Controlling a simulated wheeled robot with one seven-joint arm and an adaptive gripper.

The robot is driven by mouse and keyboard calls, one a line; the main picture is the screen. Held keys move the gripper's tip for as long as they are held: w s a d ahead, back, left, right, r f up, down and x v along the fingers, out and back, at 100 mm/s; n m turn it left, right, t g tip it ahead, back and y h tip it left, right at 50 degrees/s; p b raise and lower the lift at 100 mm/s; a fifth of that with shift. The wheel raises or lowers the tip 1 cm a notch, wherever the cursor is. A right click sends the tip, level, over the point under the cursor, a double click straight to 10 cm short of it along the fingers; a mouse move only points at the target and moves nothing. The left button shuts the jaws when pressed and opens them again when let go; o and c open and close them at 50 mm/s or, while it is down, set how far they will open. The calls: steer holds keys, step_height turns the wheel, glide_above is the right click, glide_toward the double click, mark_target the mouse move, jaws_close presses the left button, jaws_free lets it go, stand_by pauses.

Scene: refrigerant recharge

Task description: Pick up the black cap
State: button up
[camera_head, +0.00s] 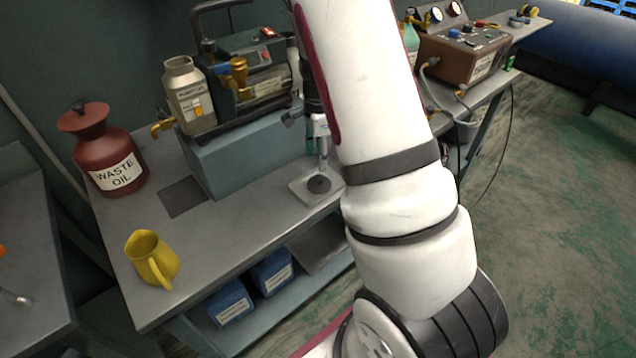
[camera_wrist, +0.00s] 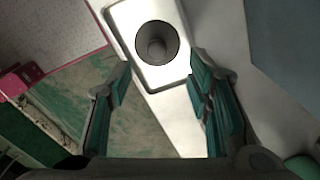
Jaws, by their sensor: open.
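The black cap (camera_head: 318,184) is a small dark round piece on a pale square tray (camera_head: 299,191) at the front edge of the grey workbench. In the wrist view the cap (camera_wrist: 157,43) shows as a dark cup-like round with a raised centre, on the light tray (camera_wrist: 124,17). My gripper (camera_wrist: 160,78) is open and empty, its teal-padded fingers spread to either side below the cap in the picture. In the head view my gripper (camera_head: 317,142) is above the tray, partly hidden behind my arm. It appears apart from the cap.
A blue-grey block (camera_head: 240,150) carrying a pump (camera_head: 250,75) and a metal bottle (camera_head: 188,95) stands left of the tray. A red waste oil can (camera_head: 108,155) and yellow jug (camera_head: 150,260) stand further left. A brown gauge box (camera_head: 462,55) is at the back right.

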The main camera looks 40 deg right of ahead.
mark_target(319, 177)
steer(key=f, duration=0.7)
steer(key=shift+s+a+f, duration=0.1)
steer(key=shift+s, duration=0.1)
jaws_close()
